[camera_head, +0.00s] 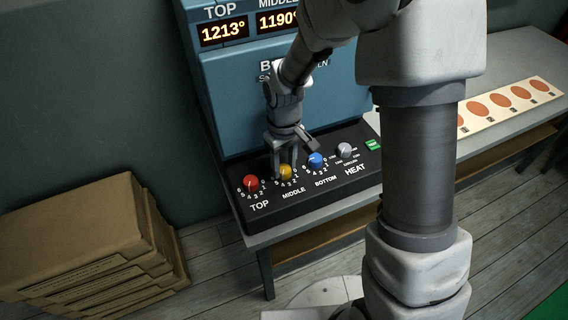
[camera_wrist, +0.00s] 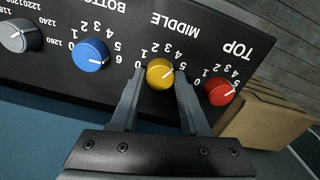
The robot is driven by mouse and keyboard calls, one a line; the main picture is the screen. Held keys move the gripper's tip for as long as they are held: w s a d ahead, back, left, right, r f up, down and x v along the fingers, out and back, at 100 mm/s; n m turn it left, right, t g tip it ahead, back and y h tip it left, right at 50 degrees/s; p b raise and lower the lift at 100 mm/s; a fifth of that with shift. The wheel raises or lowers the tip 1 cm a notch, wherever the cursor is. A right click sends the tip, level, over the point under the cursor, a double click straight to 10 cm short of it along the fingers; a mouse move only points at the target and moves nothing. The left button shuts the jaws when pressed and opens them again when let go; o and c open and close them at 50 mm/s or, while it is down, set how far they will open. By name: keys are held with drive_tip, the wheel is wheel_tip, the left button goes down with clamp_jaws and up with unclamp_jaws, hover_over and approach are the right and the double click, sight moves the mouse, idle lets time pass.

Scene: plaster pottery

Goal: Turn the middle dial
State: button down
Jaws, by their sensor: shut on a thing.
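The middle dial is a yellow knob (camera_head: 286,172) between the red top dial (camera_head: 250,182) and the blue bottom dial (camera_head: 316,159) on a black control panel (camera_head: 270,212). In the wrist view the yellow knob (camera_wrist: 160,73) sits between the two fingers of my gripper (camera_wrist: 158,88), its pointer line aimed toward the scale's numbers. My gripper (camera_head: 284,166) reaches down over the knob from behind and is shut on it. The exact pointer setting is hard to read.
A grey heat dial (camera_head: 345,150) and a green switch (camera_head: 373,144) are at the panel's right. The blue kiln (camera_head: 235,95) rises behind, its displays reading 1213° and 1190°. Stacked cardboard boxes (camera_head: 75,235) stand left. A strip with orange discs (camera_head: 505,102) lies on the bench.

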sight(284, 168)
drive_tip(key=shift+c, duration=2)
unclamp_jaws()
wheel_tip(284, 168, up, 18)
drive_tip(key=p, duration=0.1)
drive_tip(key=shift+f+p, duration=0.25)
drive_tip(key=shift+p, duration=0.1)
drive_tip(key=s+d+r+m+t, duration=0.2)
drive_tip(key=s+d+r+m, duration=0.1)
drive_tip(key=s, duration=0.5)
drive_tip(key=s+d+r+m+t, duration=0.3)
drive_tip(key=s+d+r, duration=0.2)
drive_tip(key=s+d, duration=0.2)
drive_tip(key=shift+s+d+t, duration=0.3)
drive_tip(key=shift+s+d, duration=0.1)
drive_tip(key=shift+s, duration=0.6)
